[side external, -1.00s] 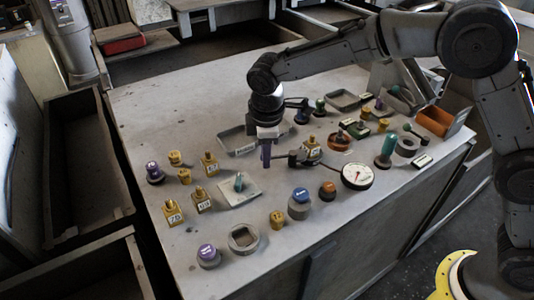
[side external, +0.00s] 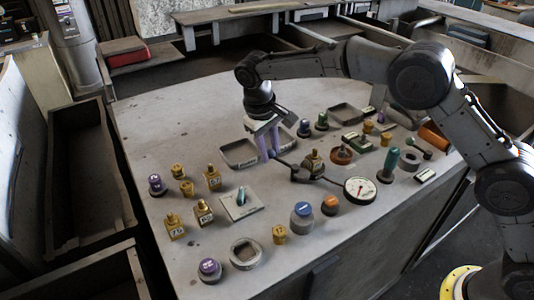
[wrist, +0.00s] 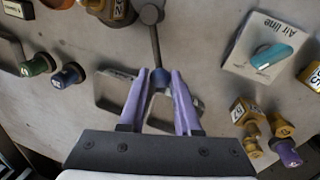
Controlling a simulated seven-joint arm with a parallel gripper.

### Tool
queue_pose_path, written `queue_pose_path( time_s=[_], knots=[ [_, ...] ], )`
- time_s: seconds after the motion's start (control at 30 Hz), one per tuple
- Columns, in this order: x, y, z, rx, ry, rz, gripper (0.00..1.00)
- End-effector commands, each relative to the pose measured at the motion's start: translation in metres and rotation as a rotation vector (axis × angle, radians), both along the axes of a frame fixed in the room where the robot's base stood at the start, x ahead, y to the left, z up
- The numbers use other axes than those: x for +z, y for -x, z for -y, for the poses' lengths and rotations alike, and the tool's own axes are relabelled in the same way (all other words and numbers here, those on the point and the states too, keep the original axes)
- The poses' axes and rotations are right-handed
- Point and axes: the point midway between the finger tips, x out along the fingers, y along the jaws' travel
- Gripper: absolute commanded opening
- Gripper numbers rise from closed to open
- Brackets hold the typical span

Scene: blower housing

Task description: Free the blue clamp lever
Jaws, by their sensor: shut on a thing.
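The clamp lever is a dark rod (wrist: 155,45) with a blue tip (wrist: 161,78) in the wrist view. My gripper (wrist: 161,82) has its two purple fingers closed around that blue tip. In the side view my gripper (side external: 269,152) points down at the lever's left end, low over the table. There the lever arm (side external: 286,164) slants down and right to its dark pivot (side external: 301,174), beside a brass-coloured tagged block (side external: 314,163). The fingers hide the blue tip in the side view.
A white dial gauge (side external: 360,190) stands right of the pivot. A grey tray (side external: 240,155) lies just left of my fingers. A plate with a teal knob (side external: 241,203), a blue-topped knob (side external: 303,210) and an orange one (side external: 330,204) stand in front. The back left of the table is clear.

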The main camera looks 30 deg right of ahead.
Motion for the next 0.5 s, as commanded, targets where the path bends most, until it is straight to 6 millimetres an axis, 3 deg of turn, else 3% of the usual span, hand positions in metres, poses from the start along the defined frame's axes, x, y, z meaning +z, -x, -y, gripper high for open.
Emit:
queue_pose_path(
  time_s=[0.5],
  knots=[
    [0.002,-0.009,0.023,-0.333,-0.002,0.006,0.00]
  ],
)
